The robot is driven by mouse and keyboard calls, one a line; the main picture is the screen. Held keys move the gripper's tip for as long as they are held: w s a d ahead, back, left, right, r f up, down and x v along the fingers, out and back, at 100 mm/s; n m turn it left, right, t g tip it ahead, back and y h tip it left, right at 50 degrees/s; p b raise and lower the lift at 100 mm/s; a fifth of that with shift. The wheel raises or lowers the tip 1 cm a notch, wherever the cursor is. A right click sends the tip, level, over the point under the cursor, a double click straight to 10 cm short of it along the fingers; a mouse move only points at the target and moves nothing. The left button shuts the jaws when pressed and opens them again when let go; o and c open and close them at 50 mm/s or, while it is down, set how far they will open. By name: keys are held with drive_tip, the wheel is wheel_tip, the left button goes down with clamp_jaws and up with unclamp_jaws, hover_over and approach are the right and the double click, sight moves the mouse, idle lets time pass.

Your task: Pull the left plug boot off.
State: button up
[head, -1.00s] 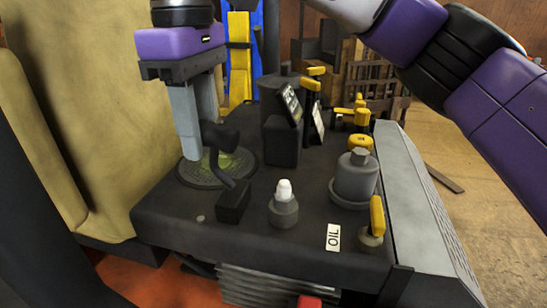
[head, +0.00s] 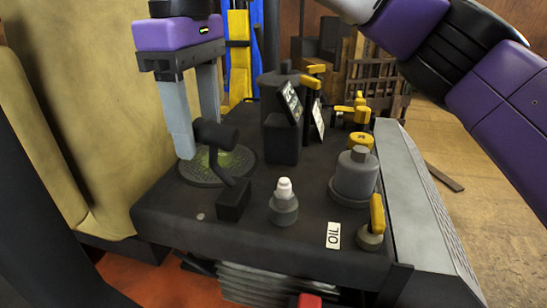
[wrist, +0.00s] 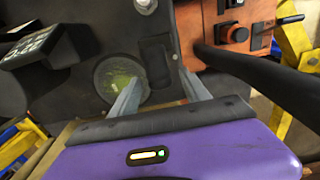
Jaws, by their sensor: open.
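A black cylindrical boot-like piece (head: 217,134) sits on a bent black stem rising from a small dark block (head: 233,204) on the deck. Right of it, a grey plug base (head: 284,208) carries a bare white tip (head: 284,187). The white tip also shows at the top of the wrist view (wrist: 145,5).
A round mesh cover (head: 200,173) lit green lies under my gripper. A grey capped cylinder (head: 354,180), a yellow-handled valve (head: 376,215) and an OIL label (head: 333,235) stand to the right. A tan padded panel (head: 90,110) rises close on the left.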

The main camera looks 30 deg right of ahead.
drive_tip(key=shift+r, duration=3.15)
drive_tip(key=shift+r, duration=1.5)
drive_tip(key=s+d, duration=0.4)
drive_tip(key=d, duration=1.2)
drive_tip(key=shift+s+d, duration=0.2)
drive_tip(key=shift+d, duration=0.05)
